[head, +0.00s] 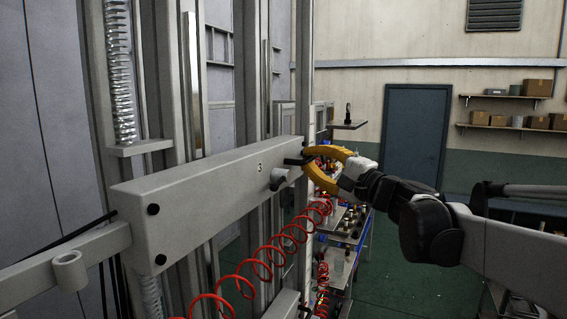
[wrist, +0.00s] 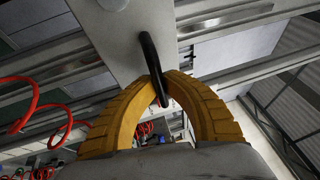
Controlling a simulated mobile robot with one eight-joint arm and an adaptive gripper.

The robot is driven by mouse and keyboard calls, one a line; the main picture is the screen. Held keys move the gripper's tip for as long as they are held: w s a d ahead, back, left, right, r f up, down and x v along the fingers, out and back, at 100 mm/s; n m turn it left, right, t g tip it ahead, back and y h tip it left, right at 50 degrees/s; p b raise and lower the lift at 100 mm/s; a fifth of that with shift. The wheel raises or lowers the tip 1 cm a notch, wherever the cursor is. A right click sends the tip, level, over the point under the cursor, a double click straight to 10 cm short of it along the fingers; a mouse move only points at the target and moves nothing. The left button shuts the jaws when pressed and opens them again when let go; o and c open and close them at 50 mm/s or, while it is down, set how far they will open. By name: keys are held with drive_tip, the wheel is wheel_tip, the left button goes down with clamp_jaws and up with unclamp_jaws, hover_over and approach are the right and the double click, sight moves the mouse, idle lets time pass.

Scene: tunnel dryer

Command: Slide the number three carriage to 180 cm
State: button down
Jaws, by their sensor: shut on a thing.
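The number three carriage (head: 205,195) is a long grey beam marked "3", running across the left and middle of the head view. A small black handle (wrist: 153,66) sticks out of its end face; in the head view it shows at the carriage's right end (head: 296,161). My gripper (head: 318,166) has yellow fingers and is shut on this handle. The carriage's grey end (wrist: 118,38) fills the top middle there. No scale or 180 cm mark is readable.
A coiled red hose (head: 262,270) hangs below the carriage. Upright grey rails (head: 246,75) stand behind it. A cart with small parts (head: 345,235) stands beyond my gripper. A blue door (head: 413,135) and shelves (head: 510,97) are on the far wall.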

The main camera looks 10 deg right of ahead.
wheel_tip(320, 180, up, 3)
drive_tip(key=shift+r+p, duration=0.1)
drive_tip(key=shift+p, duration=0.4)
drive_tip(key=shift+d, duration=0.1)
drive_tip(key=shift+s, duration=0.1)
drive_tip(key=c, duration=1.5)
unclamp_jaws()
drive_tip(key=shift+o, duration=0.2)
drive_tip(key=v, duration=1.2)
